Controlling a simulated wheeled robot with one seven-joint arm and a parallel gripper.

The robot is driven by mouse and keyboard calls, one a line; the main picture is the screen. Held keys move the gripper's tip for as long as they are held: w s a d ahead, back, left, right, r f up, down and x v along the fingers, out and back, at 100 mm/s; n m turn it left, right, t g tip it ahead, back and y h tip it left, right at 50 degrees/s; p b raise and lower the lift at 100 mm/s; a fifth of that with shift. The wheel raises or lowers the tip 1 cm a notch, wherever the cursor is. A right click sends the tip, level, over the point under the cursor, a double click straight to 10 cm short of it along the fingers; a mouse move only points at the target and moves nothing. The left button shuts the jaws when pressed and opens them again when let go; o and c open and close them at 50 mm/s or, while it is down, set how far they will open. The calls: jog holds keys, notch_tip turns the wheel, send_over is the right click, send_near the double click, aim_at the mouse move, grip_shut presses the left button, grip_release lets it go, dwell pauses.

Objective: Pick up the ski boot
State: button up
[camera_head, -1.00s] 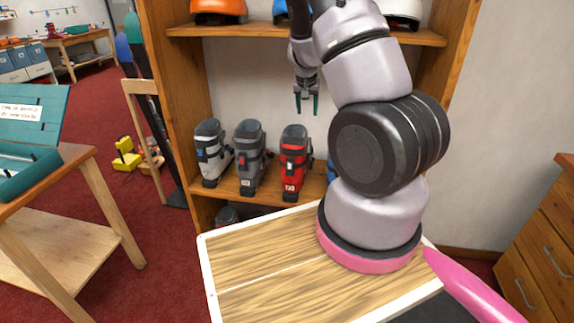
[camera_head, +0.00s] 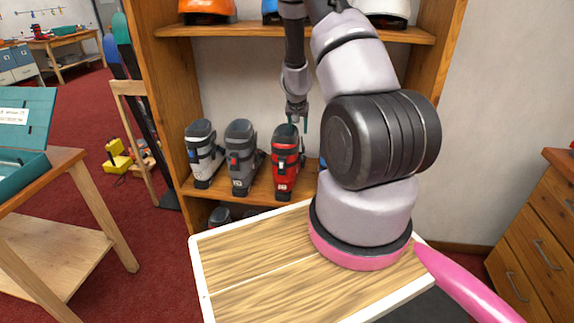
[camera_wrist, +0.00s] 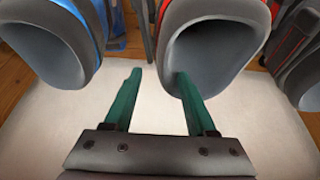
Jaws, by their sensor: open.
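Several ski boots stand in a row on the middle shelf. The red boot (camera_head: 286,165) is right of the grey boot (camera_head: 240,160) and the white boot (camera_head: 202,158). A blue boot (camera_head: 322,163) is mostly hidden behind my arm. My gripper (camera_head: 299,124) is open, pointing down at the top of the red boot. In the wrist view my gripper (camera_wrist: 158,72) has its right finger overlapping the red boot's wide cuff (camera_wrist: 222,60); whether it is inside or above the cuff I cannot tell. The left finger is in the gap beside the blue boot (camera_wrist: 62,45).
Helmets (camera_head: 207,10) sit on the upper shelf (camera_head: 235,30), above the boots. The bookcase's left upright (camera_head: 166,90) stands close to the white boot. A dark boot (camera_head: 220,215) is partly seen below. A teal box (camera_head: 25,130) is on a table at left.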

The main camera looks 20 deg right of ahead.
grip_shut()
jog(key=shift+d+r, duration=0.1)
dwell(1.3)
